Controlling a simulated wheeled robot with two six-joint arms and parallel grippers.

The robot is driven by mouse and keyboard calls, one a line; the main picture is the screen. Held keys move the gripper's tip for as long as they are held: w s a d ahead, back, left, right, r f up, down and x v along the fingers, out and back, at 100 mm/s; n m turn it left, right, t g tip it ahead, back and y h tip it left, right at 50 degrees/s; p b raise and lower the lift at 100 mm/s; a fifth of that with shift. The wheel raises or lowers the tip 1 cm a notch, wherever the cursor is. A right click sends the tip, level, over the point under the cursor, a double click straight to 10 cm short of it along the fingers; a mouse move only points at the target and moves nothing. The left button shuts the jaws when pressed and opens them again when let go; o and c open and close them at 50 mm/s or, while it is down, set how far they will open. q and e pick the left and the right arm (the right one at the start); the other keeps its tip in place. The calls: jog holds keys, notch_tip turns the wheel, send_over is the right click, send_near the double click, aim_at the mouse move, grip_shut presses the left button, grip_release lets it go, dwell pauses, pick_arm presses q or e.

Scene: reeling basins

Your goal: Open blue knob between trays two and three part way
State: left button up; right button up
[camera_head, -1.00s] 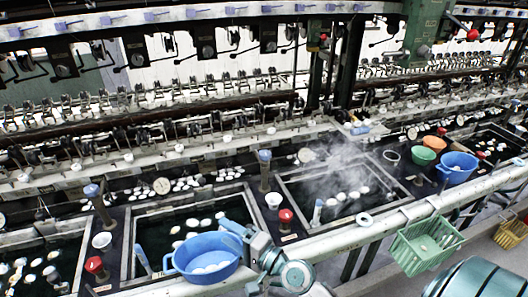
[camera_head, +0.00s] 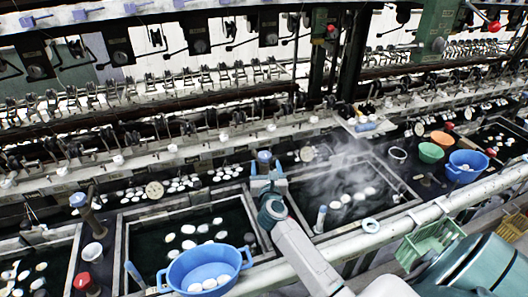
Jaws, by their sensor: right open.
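The blue knob (camera_head: 264,157) tops a dark post between the middle tray (camera_head: 123,240) and the steaming tray (camera_head: 375,165) to its right. My right gripper (camera_head: 266,177) is at this post, its pale blue fingers spread, one on each side just below the knob top. I cannot tell whether the fingers touch it. The gripper and arm hide the lower post and whatever stands in front of it. Another blue knob (camera_head: 78,200) stands further left, beside the left tray (camera_head: 75,240). My left gripper is not in view.
A blue basin (camera_head: 205,270) with white cocoons sits at the middle tray's front edge. A red knob (camera_head: 83,282) and white cup (camera_head: 93,252) stand at left. Green (camera_head: 431,153), orange (camera_head: 441,137) and blue (camera_head: 467,165) bowls are at right. A green basket (camera_head: 430,242) hangs on the front rail.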

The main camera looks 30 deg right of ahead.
aim_at(264, 154)
jog(key=p+x, duration=0.1)
jog(key=x, duration=0.5)
jog(key=shift+w+d+f, duration=0.15)
jog(key=shift+w, duration=0.15)
jog(key=shift+w+d, duration=0.2)
jog(key=shift+w, duration=0.2)
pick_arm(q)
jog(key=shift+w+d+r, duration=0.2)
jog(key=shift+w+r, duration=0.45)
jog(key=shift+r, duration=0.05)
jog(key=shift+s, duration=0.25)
pick_arm(e)
jog(key=c, duration=1)
